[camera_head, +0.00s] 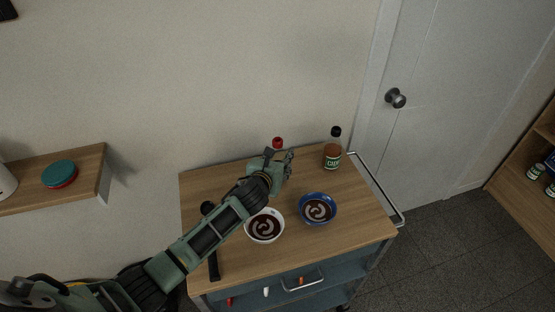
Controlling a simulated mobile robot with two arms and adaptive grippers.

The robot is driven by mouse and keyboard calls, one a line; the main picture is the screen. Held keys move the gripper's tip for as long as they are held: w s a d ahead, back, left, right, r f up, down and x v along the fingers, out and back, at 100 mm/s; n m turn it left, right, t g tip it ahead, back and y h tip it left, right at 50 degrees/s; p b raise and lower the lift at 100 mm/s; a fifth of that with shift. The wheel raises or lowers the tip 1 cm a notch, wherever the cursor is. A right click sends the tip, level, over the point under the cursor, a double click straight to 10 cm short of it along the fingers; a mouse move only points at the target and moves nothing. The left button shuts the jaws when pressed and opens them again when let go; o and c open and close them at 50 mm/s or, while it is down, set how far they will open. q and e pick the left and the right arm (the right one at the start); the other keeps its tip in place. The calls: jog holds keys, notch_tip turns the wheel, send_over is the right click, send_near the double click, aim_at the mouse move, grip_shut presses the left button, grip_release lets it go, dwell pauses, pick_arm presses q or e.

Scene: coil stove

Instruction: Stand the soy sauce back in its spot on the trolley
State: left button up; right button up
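A bottle with a red cap (278,142), which may be the soy sauce, stands at the back of the wooden-topped trolley (225,264). Only its cap shows clearly; its body is hidden behind my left gripper (282,160). My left arm reaches in from the lower left over the trolley top, with the fingers right at this bottle. I cannot tell whether the fingers are apart around it or closed on it. My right gripper is not in view.
A black-capped bottle (333,149) with reddish contents stands to the right. A white bowl (265,240) and a blue bowl (334,213) hold dark swirled sauce. A black long item (213,265) lies at left. A metal rail (380,190) edges the trolley's right side.

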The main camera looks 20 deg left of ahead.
pick_arm(q)
jog(key=o, duration=1.6)
jog(key=shift+r, duration=0.15)
jog(key=shift+s, duration=0.3)
jog(key=v, duration=1.1)
jog(key=shift+s+b, duration=0.25)
jog(key=shift+b, duration=0.05)
